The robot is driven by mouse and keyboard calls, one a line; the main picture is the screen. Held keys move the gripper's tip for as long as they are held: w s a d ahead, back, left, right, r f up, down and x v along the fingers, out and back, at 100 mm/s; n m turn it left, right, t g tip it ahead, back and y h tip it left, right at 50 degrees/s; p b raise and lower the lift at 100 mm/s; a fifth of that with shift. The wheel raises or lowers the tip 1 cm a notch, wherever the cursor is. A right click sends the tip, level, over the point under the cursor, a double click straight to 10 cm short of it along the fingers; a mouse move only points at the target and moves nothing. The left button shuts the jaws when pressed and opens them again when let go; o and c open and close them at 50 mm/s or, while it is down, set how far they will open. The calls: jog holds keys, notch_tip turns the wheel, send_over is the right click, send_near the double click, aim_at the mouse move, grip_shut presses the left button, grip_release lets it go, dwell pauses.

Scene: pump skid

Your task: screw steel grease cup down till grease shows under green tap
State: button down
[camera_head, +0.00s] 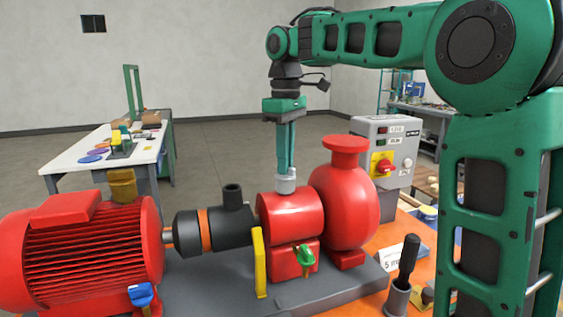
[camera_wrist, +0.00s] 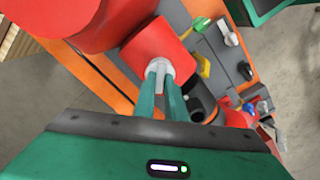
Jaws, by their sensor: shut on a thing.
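The steel grease cup (camera_head: 286,183) stands upright on top of the red bearing housing (camera_head: 290,216). My gripper (camera_head: 286,170) points straight down from above and its two green fingers are shut on the cup. In the wrist view the grey cup (camera_wrist: 158,68) shows between the fingertips (camera_wrist: 160,82). The green tap (camera_head: 305,256) is on the lower front of the housing; in the wrist view it shows at the upper right (camera_wrist: 200,24). I cannot make out any grease under the tap.
A red motor (camera_head: 80,250) with a brass-coloured cup (camera_head: 123,185) and a blue tap (camera_head: 141,295) stands left. A yellow guard (camera_head: 259,262) is beside the housing. The red pump casing (camera_head: 345,200) and grey control box (camera_head: 385,150) stand close on the right.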

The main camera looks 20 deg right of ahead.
jog(key=m, duration=0.6)
jog(key=shift+w+d, duration=0.1)
jog(key=shift+w, duration=0.05)
dwell(0.3)
jog(key=shift+f, duration=0.1)
jog(key=c, duration=1.8)
grip_release()
notch_tip(320, 180, up, 11)
jog(key=shift+f, duration=0.15)
